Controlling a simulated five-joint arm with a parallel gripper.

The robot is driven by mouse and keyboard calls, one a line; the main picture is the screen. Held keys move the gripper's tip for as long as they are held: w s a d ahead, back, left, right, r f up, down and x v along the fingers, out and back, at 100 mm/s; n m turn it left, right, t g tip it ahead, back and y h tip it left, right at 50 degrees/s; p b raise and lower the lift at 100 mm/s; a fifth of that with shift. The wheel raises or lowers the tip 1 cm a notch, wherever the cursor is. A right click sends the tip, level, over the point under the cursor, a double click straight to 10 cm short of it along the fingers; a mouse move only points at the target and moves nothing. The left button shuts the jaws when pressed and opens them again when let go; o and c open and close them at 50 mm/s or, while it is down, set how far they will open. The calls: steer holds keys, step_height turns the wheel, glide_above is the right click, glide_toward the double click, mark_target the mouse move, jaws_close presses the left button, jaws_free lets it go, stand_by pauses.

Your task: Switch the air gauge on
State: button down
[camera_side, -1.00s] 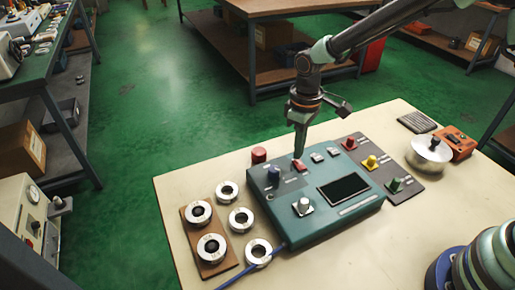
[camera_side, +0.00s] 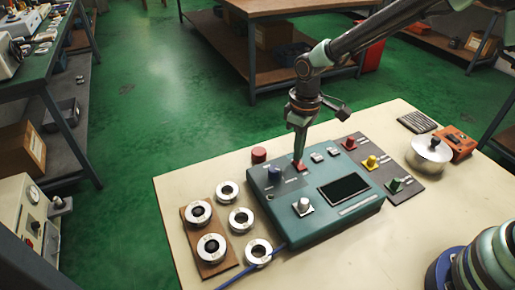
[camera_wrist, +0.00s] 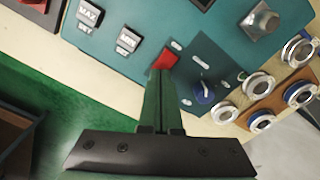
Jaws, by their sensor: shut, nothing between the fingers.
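The air gauge (camera_side: 325,222) is a teal box with a dark screen (camera_side: 344,188) on the pale table. The screen looks unlit. A red rocker switch (camera_wrist: 166,59) sits on its top face; in the side view the switch (camera_side: 301,167) is partly hidden behind my fingertips. My gripper (camera_side: 299,158) is shut and empty, pointing down at the red switch. In the wrist view its fingertips (camera_wrist: 160,72) are at the switch's edge and seem to touch it. A blue knob (camera_wrist: 204,94) and two pale buttons (camera_wrist: 128,41) lie beside the switch.
Several metal rings (camera_side: 241,219) lie left of the gauge, some on a brown board (camera_side: 218,265). A red cap (camera_side: 259,155) stands behind the gauge. A grey plate (camera_side: 408,189) with coloured knobs, a silver lidded pot (camera_side: 428,160) and an orange box (camera_side: 459,146) are right.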

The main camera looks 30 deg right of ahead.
steer(key=shift+f, duration=0.55)
stand_by(0.4)
steer(key=shift+r, duration=3.55)
steer(key=s+d+r+m+t, duration=0.5)
steer(key=s+d+r+m, duration=0.1)
steer(key=s+d+r, duration=0.7)
steer(key=shift+s+d+r+t, duration=0.15)
steer(key=shift+s+d+t, duration=0.15)
steer(key=shift+s, duration=0.25)
